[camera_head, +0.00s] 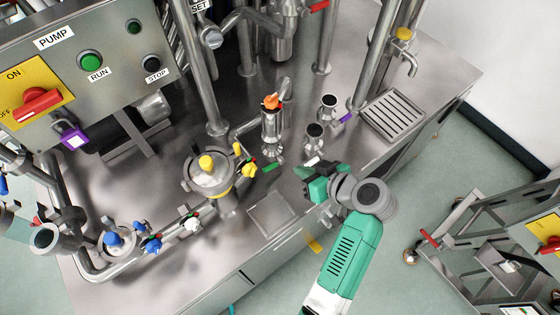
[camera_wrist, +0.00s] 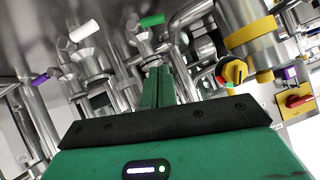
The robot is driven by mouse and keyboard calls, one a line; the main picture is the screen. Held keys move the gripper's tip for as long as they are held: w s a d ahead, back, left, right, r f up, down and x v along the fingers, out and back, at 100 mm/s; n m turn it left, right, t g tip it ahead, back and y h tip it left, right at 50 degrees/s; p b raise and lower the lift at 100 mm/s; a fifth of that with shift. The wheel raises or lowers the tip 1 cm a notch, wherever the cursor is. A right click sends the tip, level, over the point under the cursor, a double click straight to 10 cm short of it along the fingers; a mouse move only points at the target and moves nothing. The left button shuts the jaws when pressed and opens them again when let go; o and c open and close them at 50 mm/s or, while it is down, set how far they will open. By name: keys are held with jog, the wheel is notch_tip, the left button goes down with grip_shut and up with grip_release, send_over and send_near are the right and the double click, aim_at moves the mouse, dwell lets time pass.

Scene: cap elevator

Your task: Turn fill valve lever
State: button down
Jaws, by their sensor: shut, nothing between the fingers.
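No label reading "fill" shows, so I cannot tell which lever is the fill valve's. A green lever (camera_head: 269,167) and a white lever (camera_head: 312,161) sit on small valves near the middle of the steel bench. In the wrist view, the green lever (camera_wrist: 152,20) is just beyond my fingertips, and the white lever (camera_wrist: 84,32) is to the left. My gripper (camera_head: 306,176) is in front of these valves, near the bench's front. In the wrist view, my gripper (camera_wrist: 159,72) has its green fingers together and empty. It appears apart from both levers.
A purple lever (camera_head: 346,118) stands behind, beside a slotted drain tray (camera_head: 393,115). A yellow-banded vessel (camera_head: 208,175) and yellow valve handles (camera_head: 247,168) are to the left. A square recessed plate (camera_head: 272,215) lies bare at the bench front. A metal cart (camera_head: 480,235) stands right.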

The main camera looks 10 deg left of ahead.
jog(key=b, duration=0.2)
send_over(273, 165)
jog(key=s+d, duration=0.2)
notch_tip(273, 165, down, 6)
jog(key=shift+a+f+b, duration=0.15)
jog(key=shift+f, duration=0.65)
jog(key=shift+a+f+b, duration=0.15)
jog(key=shift+f, duration=0.65)
